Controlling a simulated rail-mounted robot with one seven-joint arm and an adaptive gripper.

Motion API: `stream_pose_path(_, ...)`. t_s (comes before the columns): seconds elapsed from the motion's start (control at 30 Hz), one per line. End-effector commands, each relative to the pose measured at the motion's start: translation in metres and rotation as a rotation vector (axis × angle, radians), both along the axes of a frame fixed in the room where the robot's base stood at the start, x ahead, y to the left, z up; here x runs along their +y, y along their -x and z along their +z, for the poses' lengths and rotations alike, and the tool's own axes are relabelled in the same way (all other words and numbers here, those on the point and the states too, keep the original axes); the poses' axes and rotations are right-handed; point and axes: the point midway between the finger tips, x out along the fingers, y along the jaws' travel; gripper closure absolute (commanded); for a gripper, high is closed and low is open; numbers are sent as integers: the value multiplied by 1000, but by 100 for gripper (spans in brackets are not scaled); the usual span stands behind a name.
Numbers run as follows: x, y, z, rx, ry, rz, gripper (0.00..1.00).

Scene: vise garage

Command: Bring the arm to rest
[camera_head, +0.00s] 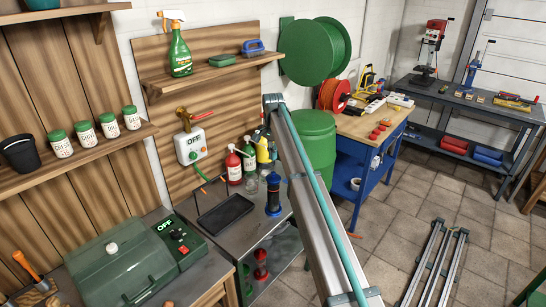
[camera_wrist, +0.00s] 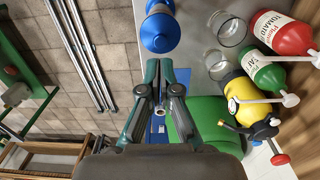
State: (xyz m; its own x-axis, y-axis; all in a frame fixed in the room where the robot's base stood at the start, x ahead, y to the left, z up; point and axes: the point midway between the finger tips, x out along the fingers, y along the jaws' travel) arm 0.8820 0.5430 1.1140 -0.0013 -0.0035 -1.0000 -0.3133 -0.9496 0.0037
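My gripper (camera_wrist: 159,66) shows in the wrist view, its two dark green fingers slanting inward until their tips nearly meet. No object shows between the fingertips. Below the fingers lie part of the grey worktop, the tiled floor and a green drum (camera_wrist: 212,112). A blue-topped canister (camera_wrist: 160,30) stands just beyond the tips, apart from them as far as I can tell. In the head view I cannot make out the gripper. A long grey beam with a teal strip (camera_head: 322,212) crosses the middle there and hides part of the room.
Red (camera_wrist: 283,33), green (camera_wrist: 266,68) and yellow (camera_wrist: 245,98) bottles and clear glasses (camera_wrist: 228,28) crowd the right of the wrist view. A black tray (camera_head: 226,212) lies on the worktop. Metal rails (camera_head: 436,262) lie on the floor. The tiled floor at right is otherwise mostly open.

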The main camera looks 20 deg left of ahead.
Motion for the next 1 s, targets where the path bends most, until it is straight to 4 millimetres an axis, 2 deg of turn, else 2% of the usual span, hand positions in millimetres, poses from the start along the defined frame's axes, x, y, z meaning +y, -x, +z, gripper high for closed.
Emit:
stream_pose_path(0.47,0,0,0,0,0,12,100)
stream_pose_path(0.63,2,-4,-1,-33,-20,122,100)
stream_pose_path(0.7,-4,7,-4,-64,-35,201,100)
stream_pose_path(0.73,-10,15,-12,-75,-38,238,100)
stream_pose_path(0.87,-40,40,-70,-81,-35,344,100)
stream_pose_path(1.0,-86,67,-140,-66,-25,416,100)
